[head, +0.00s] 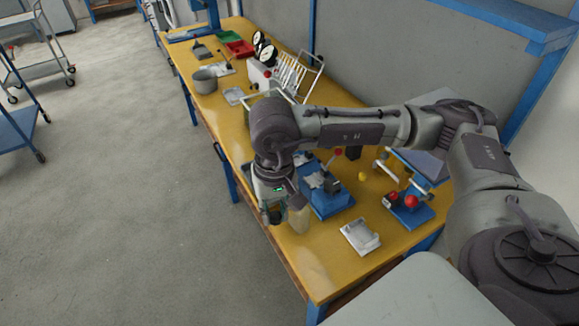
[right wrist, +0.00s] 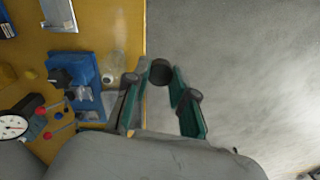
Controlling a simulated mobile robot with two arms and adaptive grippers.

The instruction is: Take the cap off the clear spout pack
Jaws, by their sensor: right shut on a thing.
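The clear spout pack (head: 299,217) is a pale, see-through pouch near the table's front edge, just right of my right gripper (head: 271,207) in the head view. In the right wrist view the pack (right wrist: 118,48) is faint against the yellow top, with a pale round spout (right wrist: 108,78) at its lower end. My right gripper (right wrist: 160,88) is shut on the dark round cap (right wrist: 160,70), between its fingertips. The cap appears apart from the spout, out past the table edge. My left gripper is not in view.
The yellow table (head: 222,130) carries a blue fixture (head: 322,203) close to the pack. A white tray (head: 360,236) lies nearer me, and a blue base with red knobs (head: 410,213) stands to the right. A grey pot (head: 204,81) stands farther back. The floor in front is clear.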

